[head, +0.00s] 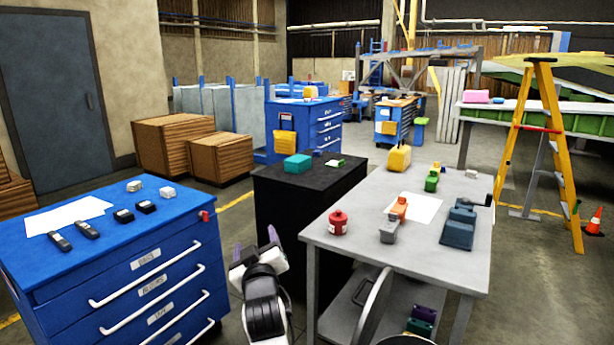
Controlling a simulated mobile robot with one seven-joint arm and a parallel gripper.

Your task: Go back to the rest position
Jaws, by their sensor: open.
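My gripper (272,240) is at the lower middle of the head view, at the end of my white and black arm. Its fingers point up and away, and it is open with nothing visible between them. It is between the blue drawer cabinet (130,262) on the left and the grey workbench (345,235) on the right. The black cabinet (280,205) stands just behind it. Most of my arm is below the picture edge.
A red canister (338,222), a blue vise (458,228) and a yellow container (399,158) stand on the workbench. A teal box (298,163) is on the black cabinet. A yellow ladder (553,150) stands at right. Floor shows between the blue and black cabinets.

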